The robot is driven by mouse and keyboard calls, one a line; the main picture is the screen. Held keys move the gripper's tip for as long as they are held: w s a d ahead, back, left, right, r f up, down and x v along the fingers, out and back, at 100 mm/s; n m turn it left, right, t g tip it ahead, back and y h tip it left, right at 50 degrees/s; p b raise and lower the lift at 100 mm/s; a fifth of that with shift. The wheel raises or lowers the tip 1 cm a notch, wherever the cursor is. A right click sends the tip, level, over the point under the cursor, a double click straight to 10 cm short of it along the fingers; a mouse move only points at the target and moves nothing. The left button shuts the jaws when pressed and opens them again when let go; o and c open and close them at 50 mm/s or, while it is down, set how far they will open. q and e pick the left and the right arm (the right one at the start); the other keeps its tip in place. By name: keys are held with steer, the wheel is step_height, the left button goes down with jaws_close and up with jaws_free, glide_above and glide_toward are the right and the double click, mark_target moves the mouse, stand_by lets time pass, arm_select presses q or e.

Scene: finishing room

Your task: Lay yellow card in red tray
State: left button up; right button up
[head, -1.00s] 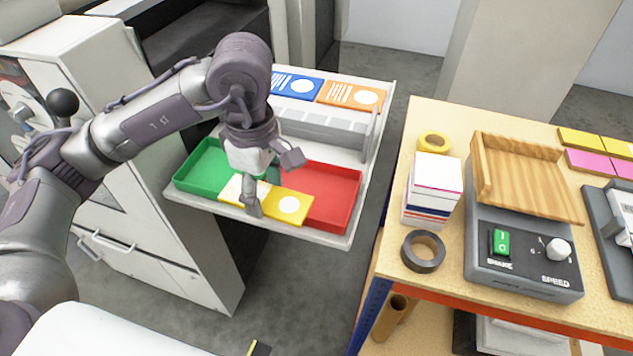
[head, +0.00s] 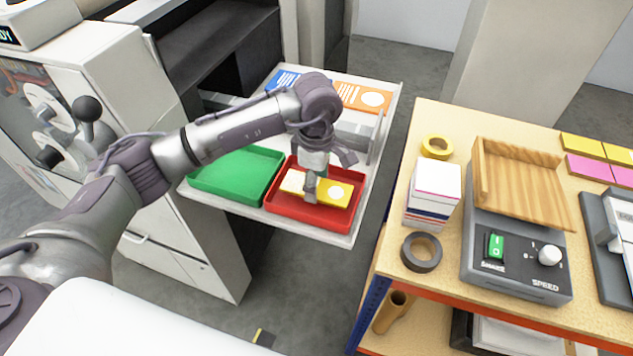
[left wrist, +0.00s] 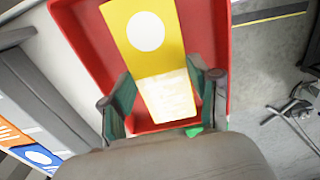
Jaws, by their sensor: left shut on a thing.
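The yellow card (head: 336,192), with a white circle and a pale end, is over the red tray (head: 314,217), within its rim in the head view. It also shows in the left wrist view (left wrist: 165,55), its pale end between the fingers. My left gripper (head: 311,194) is shut on the card by its sides; in the left wrist view the fingertips (left wrist: 164,100) flank it. I cannot tell whether the card touches the tray floor. My right gripper is not in view.
A green tray (head: 237,174) sits left of the red one on the white shelf (head: 348,238). Blue (head: 284,80) and orange (head: 363,97) cards lie behind. A wooden table (head: 421,184) with a shaker machine (head: 518,240), tape rolls and a card stack stands to the right.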

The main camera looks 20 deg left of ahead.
arm_select(q)
steer(key=shift+f, duration=0.9)
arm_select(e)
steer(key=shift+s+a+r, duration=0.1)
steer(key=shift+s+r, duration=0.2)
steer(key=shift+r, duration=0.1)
arm_select(q)
steer(key=shift+f, duration=0.1)
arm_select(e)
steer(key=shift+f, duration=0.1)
arm_select(q)
steer(key=shift+f, duration=0.15)
steer(key=o, duration=0.9)
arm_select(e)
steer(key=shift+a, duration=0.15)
arm_select(q)
steer(key=shift+r, duration=0.2)
